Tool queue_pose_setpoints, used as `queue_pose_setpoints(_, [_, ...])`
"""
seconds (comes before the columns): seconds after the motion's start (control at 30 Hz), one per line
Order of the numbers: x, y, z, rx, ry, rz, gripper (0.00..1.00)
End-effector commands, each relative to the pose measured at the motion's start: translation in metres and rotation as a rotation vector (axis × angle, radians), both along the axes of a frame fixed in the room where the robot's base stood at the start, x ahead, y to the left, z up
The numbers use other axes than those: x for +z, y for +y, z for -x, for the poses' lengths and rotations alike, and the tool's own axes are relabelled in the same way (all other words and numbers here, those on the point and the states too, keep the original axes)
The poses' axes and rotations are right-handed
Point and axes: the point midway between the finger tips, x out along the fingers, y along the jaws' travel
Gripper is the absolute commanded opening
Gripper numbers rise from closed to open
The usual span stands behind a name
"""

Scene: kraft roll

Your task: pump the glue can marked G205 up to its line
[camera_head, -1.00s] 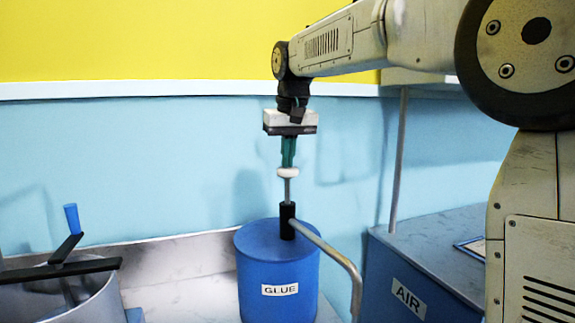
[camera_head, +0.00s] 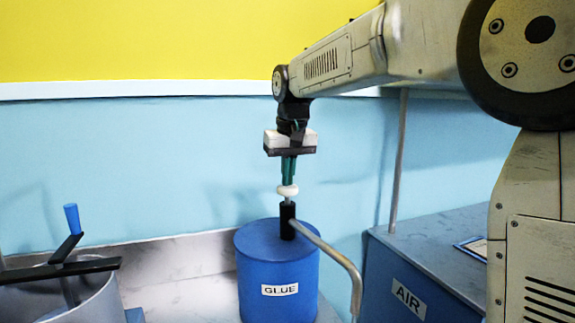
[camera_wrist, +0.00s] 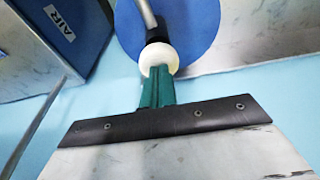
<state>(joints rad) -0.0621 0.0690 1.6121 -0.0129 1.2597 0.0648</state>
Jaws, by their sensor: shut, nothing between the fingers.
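The blue glue can (camera_head: 277,280) stands on the bench in the head view, with a white label reading GLUE; no G205 mark or level line can be made out. A black pump collar (camera_head: 287,221) rises from its lid, with a bent metal spout (camera_head: 335,258) to the right. The white pump knob (camera_head: 287,190) sits on a short visible length of rod. My gripper (camera_head: 288,181), with green fingers, is shut and empty, its tips at the top of the knob. In the wrist view the fingers (camera_wrist: 157,88) meet the white knob (camera_wrist: 158,58), with the blue lid (camera_wrist: 195,30) beyond.
A metal pot (camera_head: 60,295) with a blue-handled crank (camera_head: 72,218) stands at left. The light blue wall is close behind.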

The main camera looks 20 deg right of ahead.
Motion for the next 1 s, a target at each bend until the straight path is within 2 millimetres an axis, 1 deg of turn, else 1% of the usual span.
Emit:
queue_pose_setpoints(0.1, [-0.008, 0.0, 0.001, 0.0, 0.005, 0.0, 0.0])
queue_pose_setpoints(0.33, [-0.004, 0.0, 0.0, 0.0, 0.004, 0.0, 0.0])
queue_pose_setpoints(1.0, [0.05, 0.0, 0.0, 0.0, 0.001, 0.0, 0.0])
